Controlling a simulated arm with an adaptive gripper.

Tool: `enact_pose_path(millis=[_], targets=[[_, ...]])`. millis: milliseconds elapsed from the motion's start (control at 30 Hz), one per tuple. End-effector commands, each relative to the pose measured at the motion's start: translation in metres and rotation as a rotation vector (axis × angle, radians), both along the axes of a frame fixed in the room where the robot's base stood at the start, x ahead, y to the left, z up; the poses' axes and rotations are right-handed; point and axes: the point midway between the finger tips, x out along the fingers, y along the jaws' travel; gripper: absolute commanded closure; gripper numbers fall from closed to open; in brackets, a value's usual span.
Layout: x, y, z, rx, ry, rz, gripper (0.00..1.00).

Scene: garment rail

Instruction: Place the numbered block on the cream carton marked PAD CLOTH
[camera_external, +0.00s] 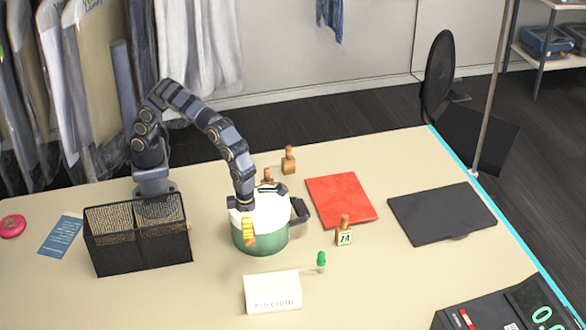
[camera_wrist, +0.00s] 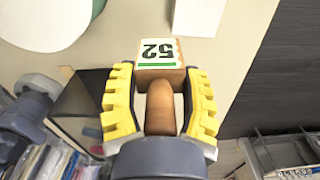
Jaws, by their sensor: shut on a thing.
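My gripper (camera_external: 249,238) has yellow fingers and hangs in front of the white-and-green round container in the external view. In the wrist view, my gripper (camera_wrist: 160,80) is shut on the wooden handle of a numbered block (camera_wrist: 160,53), whose white label with a green edge reads 52. The block is hard to make out in the external view. The cream carton (camera_external: 272,292), with partly legible PAD CLOTH lettering on its front, stands on the table below and right of my gripper, apart from it.
The round container (camera_external: 262,246) is close to my gripper. A black mesh basket (camera_external: 140,255) is at left. A small green-topped item (camera_external: 321,262) and a 1A block (camera_external: 343,236) stand right of the carton. A red folder (camera_external: 341,199) lies behind. Table left of the carton is clear.

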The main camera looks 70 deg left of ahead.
Motion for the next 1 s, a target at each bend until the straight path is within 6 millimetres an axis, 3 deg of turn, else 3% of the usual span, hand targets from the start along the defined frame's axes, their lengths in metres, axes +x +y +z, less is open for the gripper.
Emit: enact_pose_path(millis=[267, 500, 633, 1000], targets=[[0.017, -0.03, -0.018, -0.002, 0.006, 0.003, 0.85], [0.026, -0.052, -0.047, -0.002, 0.007, 0.0, 0.85], [0.032, -0.06, -0.06, 0.002, 0.006, 0.003, 0.85], [0.039, -0.072, -0.074, -0.001, 0.003, 0.003, 0.85]])
